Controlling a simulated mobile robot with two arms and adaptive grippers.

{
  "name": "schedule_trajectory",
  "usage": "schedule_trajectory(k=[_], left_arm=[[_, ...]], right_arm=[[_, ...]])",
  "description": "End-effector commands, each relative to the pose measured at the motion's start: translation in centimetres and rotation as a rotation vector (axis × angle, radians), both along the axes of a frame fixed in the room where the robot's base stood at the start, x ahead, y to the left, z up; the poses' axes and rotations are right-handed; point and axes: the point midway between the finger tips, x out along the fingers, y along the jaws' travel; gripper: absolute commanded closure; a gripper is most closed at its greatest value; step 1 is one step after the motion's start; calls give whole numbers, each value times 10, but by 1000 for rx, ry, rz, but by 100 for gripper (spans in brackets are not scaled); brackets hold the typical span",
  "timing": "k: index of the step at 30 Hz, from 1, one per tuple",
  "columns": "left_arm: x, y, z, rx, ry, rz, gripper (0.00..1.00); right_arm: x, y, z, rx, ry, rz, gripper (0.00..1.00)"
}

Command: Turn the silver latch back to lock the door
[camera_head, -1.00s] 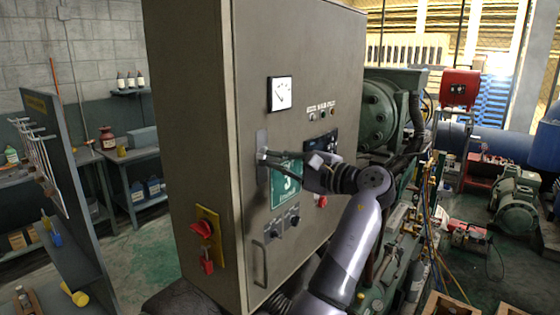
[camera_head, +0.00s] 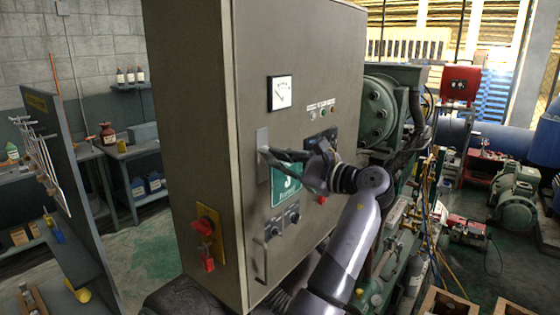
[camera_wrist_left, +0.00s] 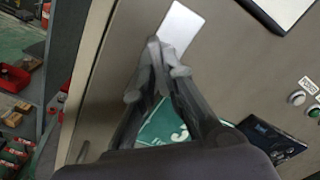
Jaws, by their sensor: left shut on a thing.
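The silver latch's flat plate (camera_head: 262,140) is on the grey cabinet door, near its left edge. It also shows as a bright plate in the left wrist view (camera_wrist_left: 181,28). My left gripper (camera_head: 268,154) is at the plate, its fingers shut on the silver latch's handle. In the left wrist view the fingertips (camera_wrist_left: 160,62) come together at the plate's lower end and hide most of the handle, so its exact angle cannot be told. The cabinet door (camera_head: 300,45) looks flush with the cabinet. My right gripper is not in view.
Below the latch are a green sign (camera_head: 287,186), two dark knobs (camera_head: 285,221) and a door handle (camera_head: 260,262). A gauge (camera_head: 281,92) is above. A red switch (camera_head: 204,227) is on the cabinet's left side. Green machinery (camera_head: 385,110) stands close on the right.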

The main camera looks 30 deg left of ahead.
Motion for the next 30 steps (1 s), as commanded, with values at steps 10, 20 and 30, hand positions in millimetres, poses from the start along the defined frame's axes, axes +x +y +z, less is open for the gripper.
schedule_trajectory(k=[10,20,30], left_arm=[[-1,1,-3,23,347,2,100],[-1,1,-3,25,372,3,100],[-1,1,-3,48,664,3,86]], right_arm=[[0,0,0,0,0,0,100],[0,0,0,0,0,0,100],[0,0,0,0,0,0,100]])
